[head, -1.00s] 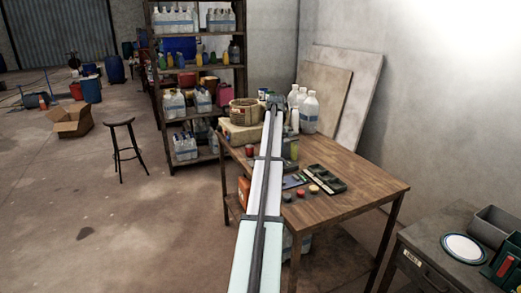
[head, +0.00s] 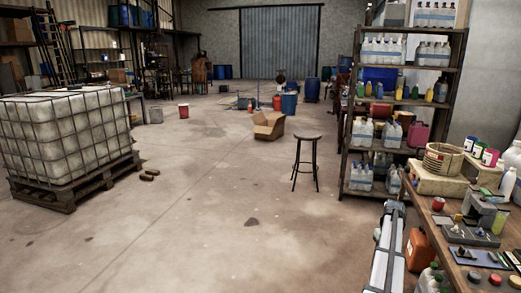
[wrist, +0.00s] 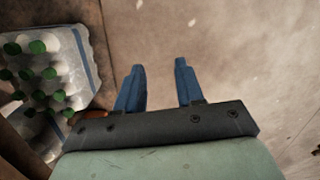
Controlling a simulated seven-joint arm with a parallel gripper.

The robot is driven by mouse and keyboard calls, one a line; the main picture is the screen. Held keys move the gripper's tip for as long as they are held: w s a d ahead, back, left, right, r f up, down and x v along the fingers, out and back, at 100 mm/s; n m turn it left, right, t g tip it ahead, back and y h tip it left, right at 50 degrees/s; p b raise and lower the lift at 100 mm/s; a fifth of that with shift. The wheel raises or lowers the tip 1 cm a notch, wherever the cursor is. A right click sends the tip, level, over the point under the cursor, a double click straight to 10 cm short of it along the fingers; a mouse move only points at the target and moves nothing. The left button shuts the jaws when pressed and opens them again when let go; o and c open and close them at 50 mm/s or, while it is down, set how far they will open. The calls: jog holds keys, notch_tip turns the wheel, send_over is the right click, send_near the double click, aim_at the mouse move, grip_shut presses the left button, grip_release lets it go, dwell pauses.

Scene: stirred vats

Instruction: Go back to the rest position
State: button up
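My gripper (wrist: 160,66) shows in the wrist view with its two blue fingers apart. Nothing is between them, only bare concrete floor beyond. In the head view a pale section of my arm (head: 385,258) stands at the lower right, left of the wooden table (head: 428,208). The gripper's fingers cannot be made out in that view.
A wrapped pack of green-capped bottles (wrist: 48,80) is left of my gripper in the wrist view. An orange canister (head: 419,250) stands beside the table. A shelf rack (head: 402,152), stool (head: 308,138) and cardboard box (head: 269,126) stand beyond. The middle floor is clear.

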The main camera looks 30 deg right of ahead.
jog(key=w+a+f+n+g, duration=0.1)
jog(key=w+a+f, duration=0.2)
jog(key=a+f, duration=0.6)
jog(key=w+a+f+n, duration=0.1)
jog(key=w+a+f, duration=0.4)
jog(key=a, duration=0.6)
jog(key=s+a+f+n+g, duration=0.1)
jog(key=s+a+f, duration=0.1)
jog(key=a+f, duration=0.6)
jog(key=s+a+f+g, duration=0.15)
jog(key=a+f, duration=0.25)
jog(key=a, duration=0.8)
jog(key=s+a+f+n, duration=0.1)
jog(key=s+a+f, duration=0.35)
jog(key=a, duration=0.35)
jog(key=s+a+f+n, duration=0.1)
jog(key=s+a+f, duration=0.2)
jog(key=s+a, duration=0.35)
jog(key=s+a+f+n+g+h, duration=0.1)
jog(key=s+a+f+n+g, duration=0.1)
jog(key=s+a, duration=1)
jog(key=s, duration=0.2)
jog(key=shift+s+a+f, duration=0.15)
jog(key=shift+s+f, duration=0.05)
jog(key=shift+s, duration=0.1)
